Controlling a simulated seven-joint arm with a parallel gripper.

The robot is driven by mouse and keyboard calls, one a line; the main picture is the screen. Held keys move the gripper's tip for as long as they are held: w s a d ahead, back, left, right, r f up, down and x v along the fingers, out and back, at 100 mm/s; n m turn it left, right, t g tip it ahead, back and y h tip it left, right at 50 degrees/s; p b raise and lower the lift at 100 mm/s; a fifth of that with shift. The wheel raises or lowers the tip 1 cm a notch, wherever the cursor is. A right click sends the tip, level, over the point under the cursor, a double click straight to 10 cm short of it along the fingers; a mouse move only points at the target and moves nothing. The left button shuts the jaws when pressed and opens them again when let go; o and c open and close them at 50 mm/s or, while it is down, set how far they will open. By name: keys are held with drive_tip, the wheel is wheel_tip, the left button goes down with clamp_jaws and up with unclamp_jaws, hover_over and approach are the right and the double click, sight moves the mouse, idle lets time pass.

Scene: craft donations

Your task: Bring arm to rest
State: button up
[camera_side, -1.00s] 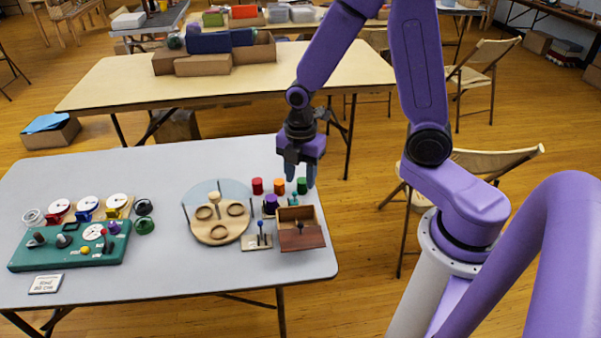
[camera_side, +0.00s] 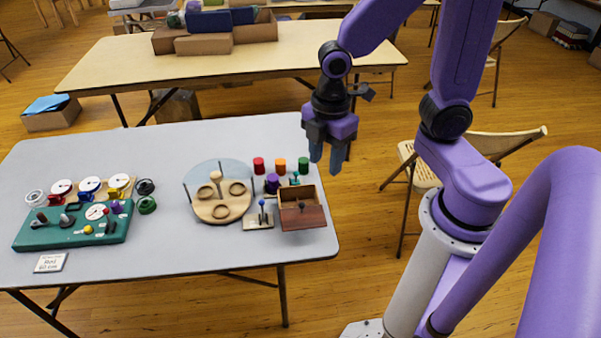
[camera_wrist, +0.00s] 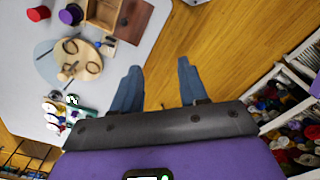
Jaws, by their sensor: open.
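My gripper (camera_side: 324,152) hangs in the air at the right edge of the grey table (camera_side: 105,160), higher than the things on it. Its two blue fingers are apart with nothing between them. In the wrist view my gripper (camera_wrist: 158,84) points down over the wooden floor (camera_wrist: 215,55), just past the table's edge. A wooden box with a reddish-brown front (camera_side: 303,217) stands at the table's right end, left of and below my gripper.
Red (camera_side: 259,165), orange (camera_side: 280,165) and green (camera_side: 303,164) spools stand behind the box. A round wooden board (camera_side: 221,208) and a green panel (camera_side: 65,231) lie farther left. A folding chair (camera_side: 425,174) stands right of the table. Shelves (camera_wrist: 290,110) show in the wrist view.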

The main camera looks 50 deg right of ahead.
drive_tip(key=s+r+m, duration=0.4)
drive_tip(key=s, duration=0.7)
drive_tip(key=shift+d+r, duration=0.2)
drive_tip(key=shift+d, duration=0.2)
